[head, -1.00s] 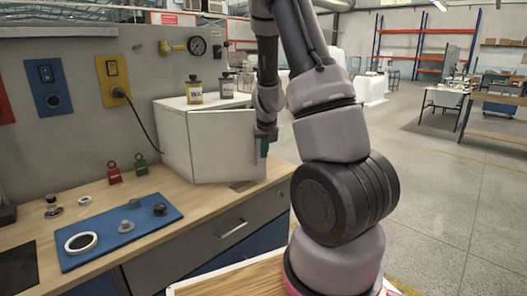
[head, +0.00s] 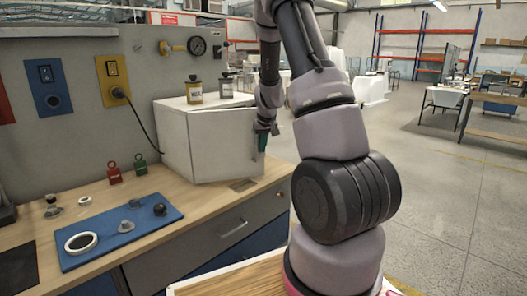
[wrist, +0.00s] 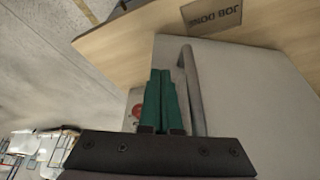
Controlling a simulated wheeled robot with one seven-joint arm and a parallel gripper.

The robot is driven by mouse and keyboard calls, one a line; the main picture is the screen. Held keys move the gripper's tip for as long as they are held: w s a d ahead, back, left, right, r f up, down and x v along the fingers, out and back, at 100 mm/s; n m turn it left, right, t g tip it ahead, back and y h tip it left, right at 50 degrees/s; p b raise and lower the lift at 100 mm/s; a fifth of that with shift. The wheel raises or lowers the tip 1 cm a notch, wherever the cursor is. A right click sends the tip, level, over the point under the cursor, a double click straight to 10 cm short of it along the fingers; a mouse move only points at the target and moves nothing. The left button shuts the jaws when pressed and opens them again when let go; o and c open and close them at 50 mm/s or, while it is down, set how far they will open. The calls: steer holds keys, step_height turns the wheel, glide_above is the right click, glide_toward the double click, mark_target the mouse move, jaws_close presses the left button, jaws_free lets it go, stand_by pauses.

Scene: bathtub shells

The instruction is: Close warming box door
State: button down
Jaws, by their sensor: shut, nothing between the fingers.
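The warming box (head: 176,145) is a white box standing on the wooden bench. Its door (head: 222,145) is the pale front panel, near the box front; whether a narrow gap remains I cannot tell. The door (wrist: 255,90) fills the right of the wrist view, with a grey bar handle (wrist: 191,88) along it. My gripper (head: 262,143) has green fingers and is at the door's right edge. In the wrist view my gripper (wrist: 160,75) is shut and empty, beside the handle and not around it. Whether the fingers touch the door is unclear.
Two small bottles (head: 194,92) (head: 226,88) stand on the box top. A plate with lettering (head: 243,185) lies on the bench before the door. A blue mat (head: 120,232) with small parts and red and green weights (head: 114,172) are to the left. Open floor lies right.

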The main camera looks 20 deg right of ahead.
steer(key=w+n+y, duration=0.2)
steer(key=w+n, duration=0.4)
steer(key=w, duration=0.7)
steer(key=shift+w, duration=0.35)
steer(key=shift+a+r, duration=0.1)
steer(key=shift+a, duration=0.1)
